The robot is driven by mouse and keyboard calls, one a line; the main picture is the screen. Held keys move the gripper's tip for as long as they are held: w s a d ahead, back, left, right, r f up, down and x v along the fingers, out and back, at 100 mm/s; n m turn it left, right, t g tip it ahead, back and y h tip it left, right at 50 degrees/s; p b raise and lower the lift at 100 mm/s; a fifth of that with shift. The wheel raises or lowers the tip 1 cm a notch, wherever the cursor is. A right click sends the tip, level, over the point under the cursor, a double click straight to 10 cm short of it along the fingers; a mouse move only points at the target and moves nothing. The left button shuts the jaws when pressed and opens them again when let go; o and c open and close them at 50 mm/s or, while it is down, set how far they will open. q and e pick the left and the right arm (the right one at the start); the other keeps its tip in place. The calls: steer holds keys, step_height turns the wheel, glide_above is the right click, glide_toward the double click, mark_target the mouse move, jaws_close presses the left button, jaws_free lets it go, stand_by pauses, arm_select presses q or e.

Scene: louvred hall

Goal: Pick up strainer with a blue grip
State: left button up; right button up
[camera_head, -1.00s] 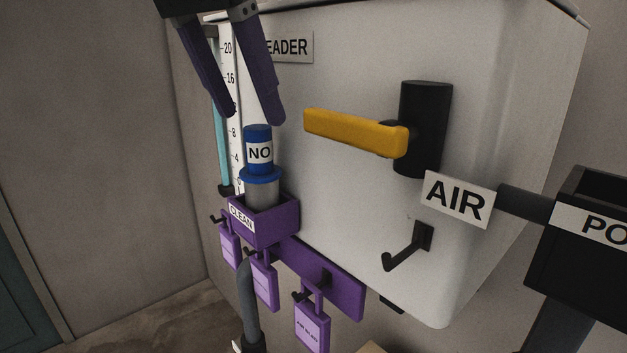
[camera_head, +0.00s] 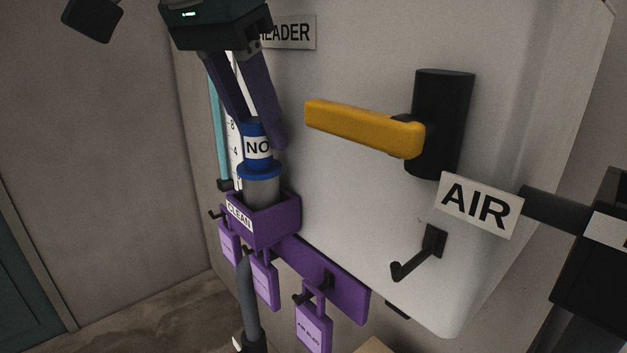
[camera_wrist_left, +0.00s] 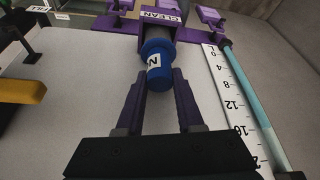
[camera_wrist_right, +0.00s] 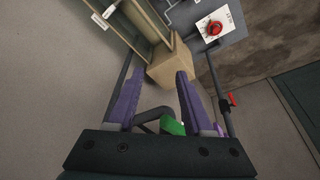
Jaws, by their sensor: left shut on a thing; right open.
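The strainer has a blue grip (camera_head: 258,172) with a white label reading "NO" and a grey cylindrical body (camera_head: 262,190). It stands upright in the purple holder (camera_head: 273,226) marked "CLEAN", which hides its lower end. My left gripper (camera_head: 257,132) comes down from above and is shut on the blue grip, one purple finger on each side. In the left wrist view the blue grip (camera_wrist_left: 158,76) sits between the fingertips. My right gripper (camera_wrist_right: 160,76) shows only in the right wrist view; it is open, with nothing between its fingertips.
A yellow lever (camera_head: 360,128) and an empty black hook (camera_head: 420,255) are on the white panel right of the holder. An "AIR" sign (camera_head: 477,206) stands further right. Several purple tags (camera_head: 313,325) hang below the holder. A scale and a cyan tube (camera_head: 220,130) run beside it.

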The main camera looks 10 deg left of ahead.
arm_select(q)
jaws_close()
stand_by(0.8)
